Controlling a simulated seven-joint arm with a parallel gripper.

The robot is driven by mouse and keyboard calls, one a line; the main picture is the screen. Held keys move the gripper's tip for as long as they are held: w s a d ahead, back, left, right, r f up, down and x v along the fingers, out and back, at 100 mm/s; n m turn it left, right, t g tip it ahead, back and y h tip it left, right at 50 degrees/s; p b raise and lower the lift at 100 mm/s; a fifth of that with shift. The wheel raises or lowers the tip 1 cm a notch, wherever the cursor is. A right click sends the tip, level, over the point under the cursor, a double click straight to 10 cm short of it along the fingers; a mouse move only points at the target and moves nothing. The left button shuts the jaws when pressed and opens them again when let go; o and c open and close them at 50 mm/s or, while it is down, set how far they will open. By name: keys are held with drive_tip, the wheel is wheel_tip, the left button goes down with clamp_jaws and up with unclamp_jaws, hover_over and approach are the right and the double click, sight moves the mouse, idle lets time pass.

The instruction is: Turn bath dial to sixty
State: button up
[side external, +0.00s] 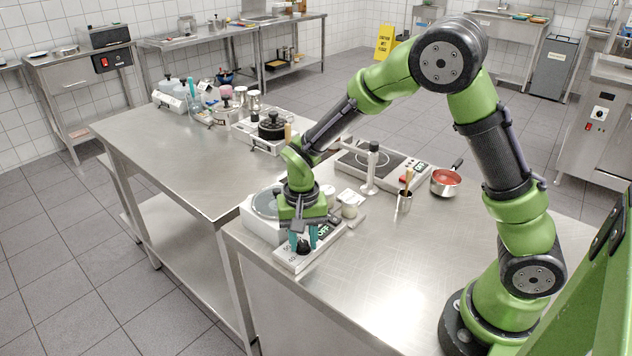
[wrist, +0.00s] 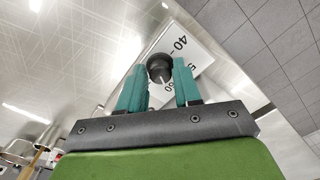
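The bath dial is a black knob (wrist: 159,68) with a white pointer line, on a pale panel (wrist: 188,50) printed 40, 50 and 60. In the wrist view the line slants down and right, roughly toward the 60 side; exact reading is unclear. In the side view the dial (side external: 303,246) sits at the front of a white control box (side external: 290,262) with a lit display (side external: 323,230). My gripper (side external: 303,243) points down over it. Its teal fingers flank the knob closely on both sides and appear shut on it (wrist: 158,66). The fingers hide part of the scale.
A round-topped white device (side external: 262,212) stands just left of my gripper. The steel counter (side external: 375,265) is clear in front.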

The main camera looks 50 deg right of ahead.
sight(303, 242)
drive_tip(key=shift+o, duration=1.4)
wheel_tip(303, 242, up, 17)
drive_tip(key=shift+f, duration=0.1)
drive_tip(key=s+d+r+n+t+y, duration=0.1)
drive_tip(key=s+r+n+t, duration=0.1)
drive_tip(key=s, duration=0.5)
drive_tip(key=s+d+r+n+t+y, duration=0.1)
drive_tip(key=s+r+n+t, duration=0.1)
drive_tip(key=s+t, duration=0.3)
drive_tip(key=s, duration=0.3)
drive_tip(key=shift+d+r, duration=0.2)
drive_tip(key=shift+r, duration=0.15)
